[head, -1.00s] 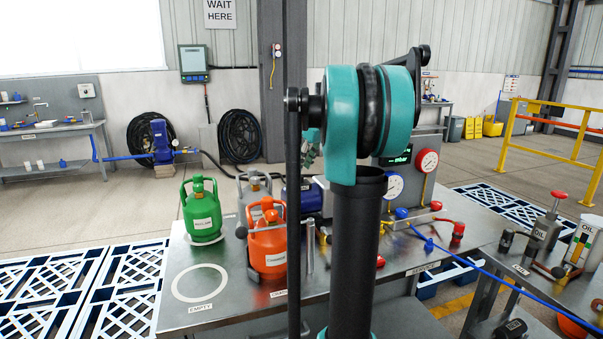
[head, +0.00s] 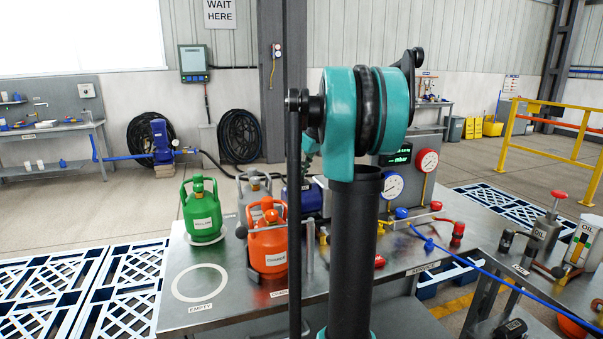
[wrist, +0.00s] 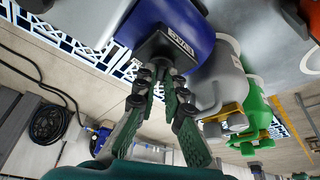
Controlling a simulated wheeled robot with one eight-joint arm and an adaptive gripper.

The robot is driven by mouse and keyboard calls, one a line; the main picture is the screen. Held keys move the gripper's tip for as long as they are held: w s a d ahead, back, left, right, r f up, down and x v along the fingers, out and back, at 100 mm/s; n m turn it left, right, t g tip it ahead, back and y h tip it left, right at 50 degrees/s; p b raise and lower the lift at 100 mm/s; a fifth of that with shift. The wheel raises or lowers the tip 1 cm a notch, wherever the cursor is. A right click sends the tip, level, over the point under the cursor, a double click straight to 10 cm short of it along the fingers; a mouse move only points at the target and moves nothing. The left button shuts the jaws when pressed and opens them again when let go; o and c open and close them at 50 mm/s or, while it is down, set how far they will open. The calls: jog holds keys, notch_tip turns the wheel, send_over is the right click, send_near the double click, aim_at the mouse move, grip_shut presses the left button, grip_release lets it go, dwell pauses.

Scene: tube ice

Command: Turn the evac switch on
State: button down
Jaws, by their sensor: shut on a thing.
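The blue vacuum unit (wrist: 207,22) fills the top middle of the wrist view. In the head view the blue unit (head: 292,200) is mostly hidden behind my arm.
On the steel bench (head: 235,300), a green cylinder (head: 202,215), a grey cylinder (head: 254,187) and an orange cylinder (head: 267,248) stand left of my arm. A gauge panel (head: 410,172) and a blue hose (head: 480,263) are on the right. The empty ring (head: 200,283) is clear.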

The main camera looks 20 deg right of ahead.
jog(key=shift+m, duration=0.4)
jog(key=m, duration=0.2)
jog(key=m+h, duration=0.2)
jog(key=m, duration=0.1)
jog(key=shift+a+m+t, duration=0.3)
jog(key=m+h, duration=0.1)
jog(key=m, duration=0.1)
jog(key=m+h, duration=0.1)
jog(key=m, duration=0.2)
jog(key=shift+a+g, duration=0.2)
jog(key=shift+g, duration=0.2)
jog(key=shift+m+h, duration=0.3)
jog(key=shift+m, duration=0.1)
jog(key=c, duration=1.6)
grip_release()
jog(key=shift+r, duration=0.15)
